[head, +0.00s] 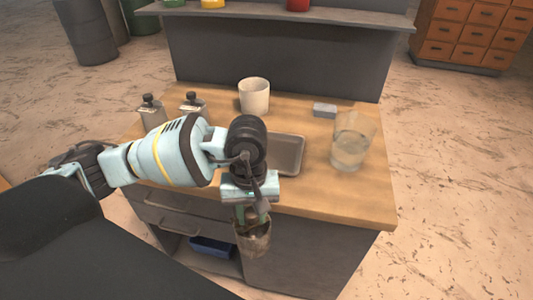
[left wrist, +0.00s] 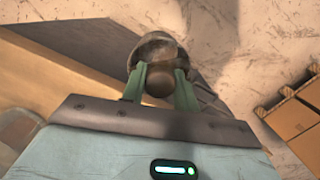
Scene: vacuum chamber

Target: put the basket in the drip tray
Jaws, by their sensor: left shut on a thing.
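My left gripper (head: 253,212) is shut on the basket (head: 254,238), a small brownish, round vessel. It holds the basket in front of the workbench's front edge, lower than the top in the head view. In the left wrist view the basket (left wrist: 157,48) shows beyond the green fingers of the gripper (left wrist: 159,78). The drip tray (head: 289,153), a shallow grey-brown rectangular tray, lies on the bench top behind my left gripper. My arm hides its left part. My right gripper is not in view.
On the wooden bench top (head: 345,200) stand a clear glass beaker (head: 350,142) right of the tray, a white cup (head: 254,96) behind it, a small grey block (head: 325,110) and two dark-capped bottles (head: 152,112). A grey panel with a shelf rises at the back.

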